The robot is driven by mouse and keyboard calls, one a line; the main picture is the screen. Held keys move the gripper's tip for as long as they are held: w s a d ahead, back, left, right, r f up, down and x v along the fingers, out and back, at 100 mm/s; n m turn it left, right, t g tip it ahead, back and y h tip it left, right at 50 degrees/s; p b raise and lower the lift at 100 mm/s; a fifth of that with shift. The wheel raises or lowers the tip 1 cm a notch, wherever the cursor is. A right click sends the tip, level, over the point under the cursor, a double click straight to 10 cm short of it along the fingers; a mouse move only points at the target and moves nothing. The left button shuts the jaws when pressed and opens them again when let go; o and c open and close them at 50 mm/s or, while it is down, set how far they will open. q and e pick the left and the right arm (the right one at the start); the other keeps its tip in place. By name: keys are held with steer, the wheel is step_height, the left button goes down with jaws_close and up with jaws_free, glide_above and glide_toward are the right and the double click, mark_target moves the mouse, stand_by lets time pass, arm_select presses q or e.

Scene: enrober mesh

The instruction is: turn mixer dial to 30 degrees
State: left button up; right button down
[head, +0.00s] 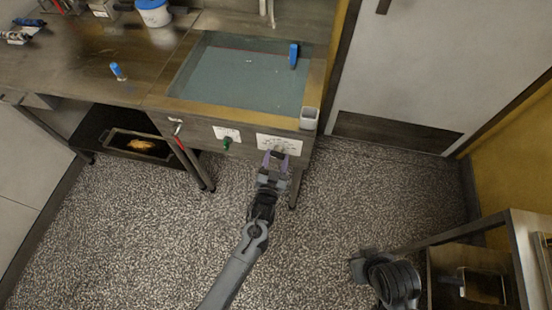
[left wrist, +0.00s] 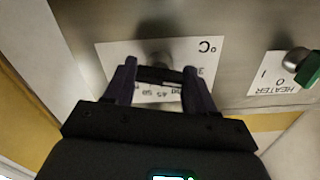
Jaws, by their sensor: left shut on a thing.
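The mixer dial sits on a white scale plate (head: 279,143) marked °C on the front panel of the sink bench. In the left wrist view the dial (left wrist: 160,74) is a dark bar-shaped knob in front of a metal boss. My left gripper (head: 275,156) is at the dial, with its two purple fingers on either side of the knob. In the left wrist view the fingers (left wrist: 162,82) are shut on the knob. They and the gripper body hide part of the scale, and the dial's exact angle cannot be read. My right gripper's fingers do not show.
A green heater switch (head: 227,144), also in the left wrist view (left wrist: 307,68), is beside the dial on the same panel. Above is a water-filled basin (head: 240,75). A bench leg (head: 296,188) stands below.

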arm_select(q)
steer(key=shift+f, duration=0.1)
steer(key=o, duration=1)
steer(key=shift+o, duration=0.2)
steer(key=shift+s, duration=0.3)
steer(key=p+v, duration=0.2)
steer(key=v, duration=0.8)
steer(key=shift+p, duration=0.3)
steer(key=shift+a, duration=0.1)
